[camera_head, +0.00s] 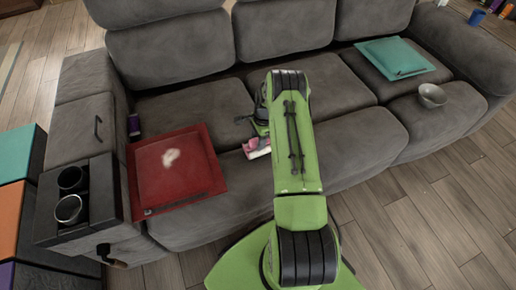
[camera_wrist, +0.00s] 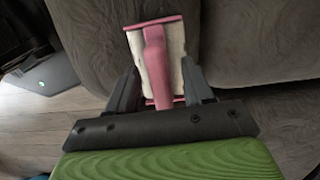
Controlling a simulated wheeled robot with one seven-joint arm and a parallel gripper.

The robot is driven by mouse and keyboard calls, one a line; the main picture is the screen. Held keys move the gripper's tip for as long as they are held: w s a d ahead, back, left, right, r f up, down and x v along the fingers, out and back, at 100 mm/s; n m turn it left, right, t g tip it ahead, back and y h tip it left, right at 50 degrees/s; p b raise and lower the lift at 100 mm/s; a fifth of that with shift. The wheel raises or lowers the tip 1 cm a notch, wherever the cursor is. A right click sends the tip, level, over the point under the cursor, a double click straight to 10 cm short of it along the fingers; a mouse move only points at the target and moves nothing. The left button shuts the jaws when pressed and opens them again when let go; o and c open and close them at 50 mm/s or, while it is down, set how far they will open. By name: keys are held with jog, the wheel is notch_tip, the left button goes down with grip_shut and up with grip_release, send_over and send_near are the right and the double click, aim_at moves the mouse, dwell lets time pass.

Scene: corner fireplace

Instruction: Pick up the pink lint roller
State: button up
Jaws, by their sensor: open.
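The pink lint roller (camera_head: 257,147) lies on the front part of the grey sofa seat (camera_head: 225,110), just right of the red cushion. In the wrist view the lint roller (camera_wrist: 155,65) shows its pink handle and frame around a white roll. My gripper (camera_wrist: 160,85) is open, with one dark finger on each side of the roller's lower part. Whether the fingers touch it I cannot tell. In the head view my green arm reaches over the seat and hides most of my gripper (camera_head: 254,135).
A red cushion (camera_head: 160,185) lies left on the sofa, with a small purple item (camera_head: 134,124) behind it. A teal cushion (camera_head: 378,60) and a grey bowl (camera_head: 432,96) are on the right. Cup holders (camera_head: 72,194) are in the left armrest. Wooden floor (camera_head: 440,225) lies in front.

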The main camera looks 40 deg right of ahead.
jog(key=shift+r, duration=0.15)
grip_shut()
jog(key=shift+r, duration=0.15)
notch_tip(320, 180, up, 10)
jog(key=p, duration=0.3)
jog(key=shift+p, duration=0.3)
